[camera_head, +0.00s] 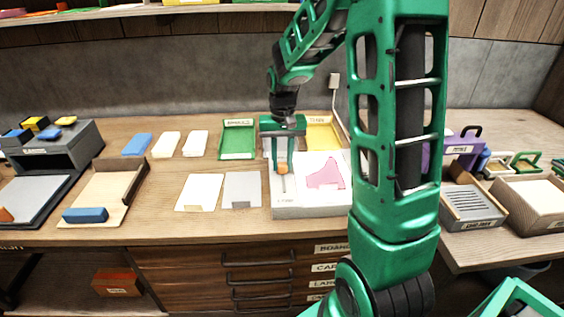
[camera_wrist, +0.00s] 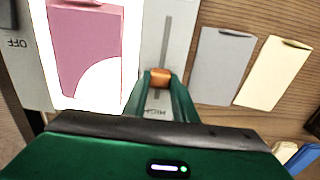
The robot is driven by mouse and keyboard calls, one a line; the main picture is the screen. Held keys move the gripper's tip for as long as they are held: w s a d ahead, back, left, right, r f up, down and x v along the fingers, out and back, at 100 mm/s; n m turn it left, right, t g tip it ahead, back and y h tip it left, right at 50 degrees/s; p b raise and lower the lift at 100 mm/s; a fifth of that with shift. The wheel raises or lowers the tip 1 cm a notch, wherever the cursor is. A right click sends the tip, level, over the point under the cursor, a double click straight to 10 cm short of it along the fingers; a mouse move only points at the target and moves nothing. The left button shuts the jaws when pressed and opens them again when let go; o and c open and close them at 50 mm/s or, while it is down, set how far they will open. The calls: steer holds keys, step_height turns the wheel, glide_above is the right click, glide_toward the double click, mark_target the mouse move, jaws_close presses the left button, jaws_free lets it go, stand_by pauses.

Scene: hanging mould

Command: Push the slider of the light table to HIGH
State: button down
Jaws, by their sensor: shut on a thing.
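The light table (camera_head: 300,212) is a pale box with a bright white panel on the worktop, a pink shape lying on the panel. Its slider knob (camera_head: 283,169) is orange and sits in a straight slot (camera_wrist: 167,40) beside the panel. My gripper (camera_head: 283,166) reaches down from above with its fingers shut on the knob, which also shows in the wrist view (camera_wrist: 160,77). In the wrist view the HIGH label (camera_wrist: 157,112) lies just past the knob, partly hidden by my fingers. The knob is nearer the HIGH end, with a short piece of slot showing beyond it.
A grey card (camera_head: 242,189) and a cream card (camera_head: 199,191) lie left of the light table. A green tray (camera_head: 238,140) and a yellow tray (camera_head: 323,137) stand behind. A grey slatted box (camera_head: 470,206) stands right. My arm hides part of the table's right side.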

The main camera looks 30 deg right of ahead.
steer(key=c, duration=1.4)
jaws_free()
steer(key=shift+w, duration=0.5)
steer(key=shift+c, duration=0.2)
steer(key=shift+s, duration=0.15)
step_height(320, 180, up, 11)
steer(key=shift+f, duration=0.1)
steer(key=s+f, duration=0.1)
steer(key=s, duration=1.3)
steer(key=s+f, duration=0.2)
steer(key=s, duration=1.3)
steer(key=shift+s+d+f+m, duration=0.15)
steer(key=shift+d+f+m, duration=0.1)
steer(key=shift+d+m, duration=0.05)
